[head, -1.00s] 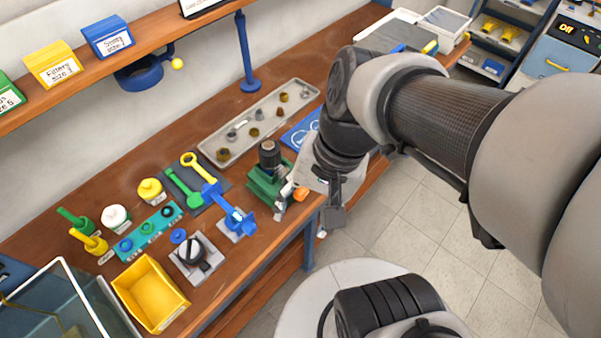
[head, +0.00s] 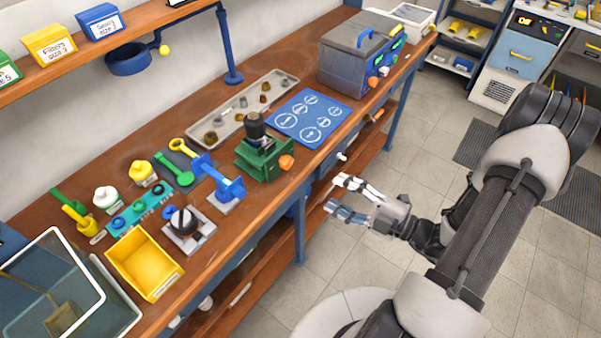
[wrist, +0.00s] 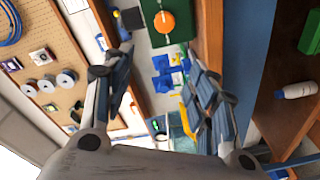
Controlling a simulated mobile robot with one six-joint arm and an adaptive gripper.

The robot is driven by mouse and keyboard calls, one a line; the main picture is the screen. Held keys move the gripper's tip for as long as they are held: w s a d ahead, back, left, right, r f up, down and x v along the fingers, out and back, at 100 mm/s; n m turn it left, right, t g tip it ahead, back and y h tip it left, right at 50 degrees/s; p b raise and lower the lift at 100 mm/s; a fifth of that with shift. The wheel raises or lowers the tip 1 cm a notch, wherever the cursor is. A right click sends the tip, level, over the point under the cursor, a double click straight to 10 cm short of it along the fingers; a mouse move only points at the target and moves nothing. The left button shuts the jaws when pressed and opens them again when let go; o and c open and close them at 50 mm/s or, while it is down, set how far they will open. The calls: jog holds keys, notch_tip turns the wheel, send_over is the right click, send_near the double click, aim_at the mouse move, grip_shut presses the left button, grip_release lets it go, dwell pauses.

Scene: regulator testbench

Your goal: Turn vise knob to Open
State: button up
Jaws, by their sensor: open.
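The green vise (head: 262,158) stands near the front edge of the bench. Its round orange knob (head: 286,162) faces the front, and a black cylindrical part (head: 255,126) stands upright in the vise. My gripper (head: 336,196) is open and empty, in front of the bench to the right of and apart from the knob. In the wrist view the orange knob (wrist: 165,22) lies beyond and above the open fingers (wrist: 157,62), with the green vise body (wrist: 158,5) behind it. Any marking on the knob is too small to read.
A blue clamp (head: 226,186) stands left of the vise, and a blue mat with white circles (head: 311,117) lies right of it. A grey toolbox (head: 345,65) stands farther right. A yellow bin (head: 146,263) sits at front left. Open floor lies before the bench.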

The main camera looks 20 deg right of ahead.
aim_at(290, 164)
jog(key=w+a+m+b, duration=0.1)
jog(key=w+a, duration=0.1)
jog(key=w, duration=0.2)
jog(key=w+a+f+b, duration=0.1)
jog(key=w+a+b, duration=0.1)
jog(key=w, duration=0.3)
jog(key=w+a+m+t+h+b, duration=0.1)
jog(key=w+a, duration=0.3)
jog(key=shift+w+a+f+m, duration=0.25)
jog(key=shift+w+f+m, duration=0.05)
jog(key=shift+w+f, duration=0.05)
jog(key=shift+c, duration=0.4)
jog(key=c, duration=1)
